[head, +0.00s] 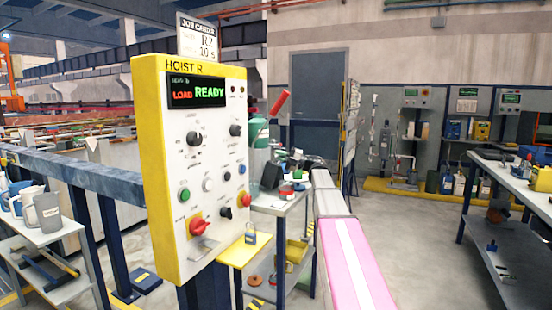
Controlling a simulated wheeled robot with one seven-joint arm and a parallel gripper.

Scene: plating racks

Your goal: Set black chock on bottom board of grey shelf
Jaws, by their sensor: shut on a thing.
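My gripper (283,166) is small in the head view, at the far end of my arm, over the grey shelf. It is shut on the black chock (270,176), a dark wedge shape near the shelf's top board. I cannot tell whether the chock touches that board. The grey shelf (288,207) stands just right of the hoist panel, on dark blue legs. Its lower boards show only partly; the hoist panel and its yellow ledge hide their left side, and my arm is close on the right.
The hoist panel (198,165) stands large in front, with a yellow ledge (243,252) holding a padlock. A red-and-white roll (286,190) is on the shelf top, and a yellow bin (296,250) is lower down. A workbench (510,183) stands right; floor between is clear.

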